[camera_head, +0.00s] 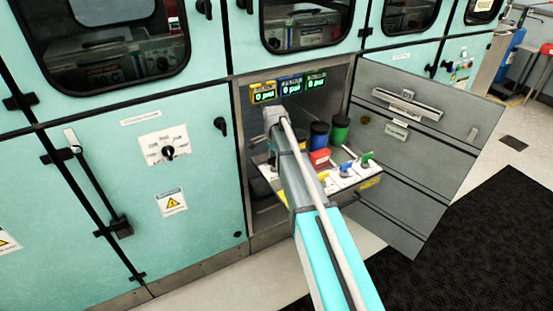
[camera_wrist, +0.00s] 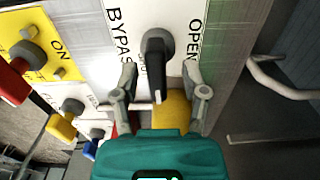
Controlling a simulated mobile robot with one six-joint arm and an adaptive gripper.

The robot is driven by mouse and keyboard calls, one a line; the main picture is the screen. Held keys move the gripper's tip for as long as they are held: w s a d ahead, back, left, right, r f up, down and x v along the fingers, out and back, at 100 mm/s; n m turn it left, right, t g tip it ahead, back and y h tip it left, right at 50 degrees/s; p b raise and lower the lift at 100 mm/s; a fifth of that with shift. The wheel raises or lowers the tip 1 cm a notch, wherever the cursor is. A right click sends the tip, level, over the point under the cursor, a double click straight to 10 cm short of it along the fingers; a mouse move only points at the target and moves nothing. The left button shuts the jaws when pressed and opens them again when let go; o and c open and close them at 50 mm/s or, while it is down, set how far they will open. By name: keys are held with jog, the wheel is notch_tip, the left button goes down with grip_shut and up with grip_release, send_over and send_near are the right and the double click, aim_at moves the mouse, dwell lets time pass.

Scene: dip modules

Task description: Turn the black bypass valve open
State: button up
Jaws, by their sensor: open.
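The black bypass valve (camera_wrist: 157,62) shows in the wrist view on a white panel lettered BYPASS and OPEN. Its lever points down the picture, toward my gripper. My gripper (camera_wrist: 161,78) is open, with one finger on each side of the lever's lower part. I cannot tell whether either finger touches it. In the head view my arm reaches into the open cabinet bay and hides the black valve and my gripper.
In the wrist view, a red handle (camera_wrist: 14,82), a yellow handle (camera_wrist: 62,127) and a blue handle (camera_wrist: 91,149) lie left. A metal door handle (camera_wrist: 285,82) lies right. In the head view the open cabinet door (camera_head: 425,160) stands right of my arm.

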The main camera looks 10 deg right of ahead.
grip_shut()
jog(key=shift+d, duration=0.3)
jog(key=shift+a, duration=0.25)
